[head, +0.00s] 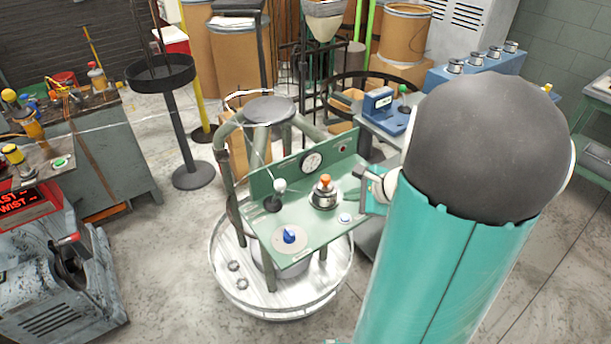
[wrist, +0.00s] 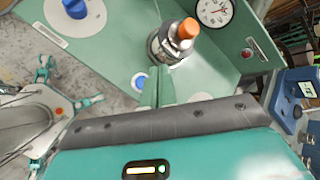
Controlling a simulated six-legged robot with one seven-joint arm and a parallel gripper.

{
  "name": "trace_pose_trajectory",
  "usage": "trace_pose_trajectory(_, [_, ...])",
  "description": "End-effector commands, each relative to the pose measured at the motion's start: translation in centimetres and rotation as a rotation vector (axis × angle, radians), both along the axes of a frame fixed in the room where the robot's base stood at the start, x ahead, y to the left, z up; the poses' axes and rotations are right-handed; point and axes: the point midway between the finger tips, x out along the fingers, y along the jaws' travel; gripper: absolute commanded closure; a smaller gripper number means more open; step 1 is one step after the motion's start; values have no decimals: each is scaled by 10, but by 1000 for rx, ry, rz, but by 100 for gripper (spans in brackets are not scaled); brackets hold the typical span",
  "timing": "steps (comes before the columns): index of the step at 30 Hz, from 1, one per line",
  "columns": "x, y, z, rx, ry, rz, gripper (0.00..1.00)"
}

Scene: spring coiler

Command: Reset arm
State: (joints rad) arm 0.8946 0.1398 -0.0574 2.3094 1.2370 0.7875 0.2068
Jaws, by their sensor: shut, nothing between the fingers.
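My gripper (head: 372,190) is at the right edge of a green control panel (head: 300,247), partly hidden by my teal arm with its dark round joint. In the wrist view, its two narrow green fingers (wrist: 157,92) are together with nothing between them. They point at the panel beside a white-ringed blue button (wrist: 140,82), which also shows in the head view (head: 345,219). I cannot tell whether the fingertips touch the panel. An orange-capped metal knob (wrist: 187,30) stands just beyond the fingers; it also shows in the head view (head: 325,190).
The panel also bears a blue dial (head: 289,236), a white-tipped lever (head: 279,187) and a gauge (head: 312,162). A round white tray (head: 235,290) lies below. A blue device (head: 383,110) stands behind, and a dark pedestal (head: 188,140) stands left on open floor.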

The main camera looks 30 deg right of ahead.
Motion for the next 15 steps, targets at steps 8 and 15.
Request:
trace_pose_trajectory(8, [3,12,6,-25,1,50,100])
trace_pose_trajectory(15, [10,112,52,-279,11,508,100])
